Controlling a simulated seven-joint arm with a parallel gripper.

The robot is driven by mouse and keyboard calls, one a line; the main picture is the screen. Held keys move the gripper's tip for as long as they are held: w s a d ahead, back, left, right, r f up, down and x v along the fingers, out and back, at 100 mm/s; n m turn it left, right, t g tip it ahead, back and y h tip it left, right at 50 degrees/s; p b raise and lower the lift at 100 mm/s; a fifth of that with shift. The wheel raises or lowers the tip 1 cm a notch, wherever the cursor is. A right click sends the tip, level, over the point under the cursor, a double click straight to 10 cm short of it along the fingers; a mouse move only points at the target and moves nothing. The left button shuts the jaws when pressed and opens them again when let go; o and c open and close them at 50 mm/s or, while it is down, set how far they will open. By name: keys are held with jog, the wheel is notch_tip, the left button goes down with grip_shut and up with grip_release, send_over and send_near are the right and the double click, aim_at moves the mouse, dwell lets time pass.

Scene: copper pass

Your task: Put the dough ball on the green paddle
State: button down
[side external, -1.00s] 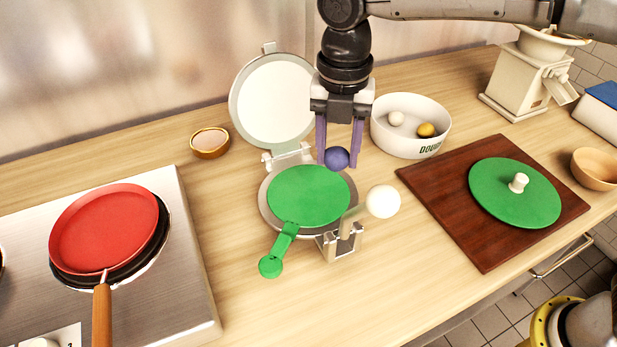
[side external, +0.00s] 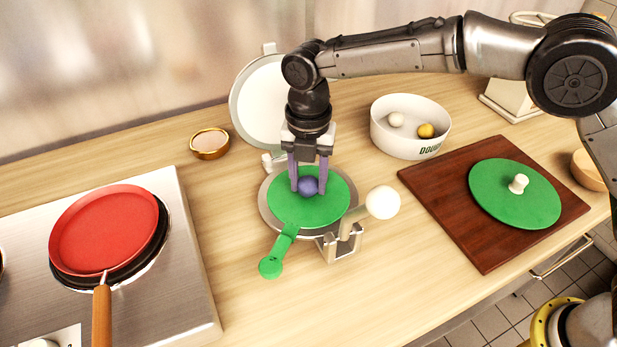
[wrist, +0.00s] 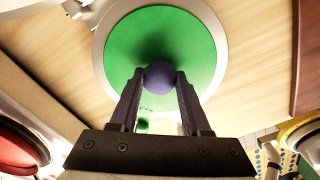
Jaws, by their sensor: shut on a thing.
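A blue-purple dough ball (side external: 308,186) is between the fingertips of my gripper (side external: 308,182), which is shut on it. The ball is over the middle of the green paddle (side external: 320,211), a round disc with a short handle at the front left. The paddle lies on the lower plate of an open press. The wrist view shows the ball (wrist: 159,77) between the two fingers against the green disc (wrist: 190,45). I cannot tell whether the ball touches the paddle.
The press's raised lid (side external: 257,100) stands behind, and its white-knobbed lever (side external: 382,202) stands at the right. A white bowl (side external: 402,145) holds two balls. A dark board (side external: 440,215) bears a green lid-like disc (side external: 500,200). A red pan (side external: 105,230) sits on the left.

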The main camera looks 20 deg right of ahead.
aim_at(308, 192)
jog(key=shift+f, duration=0.1)
jog(key=shift+c, duration=1.8)
grip_release()
notch_tip(308, 192, up, 12)
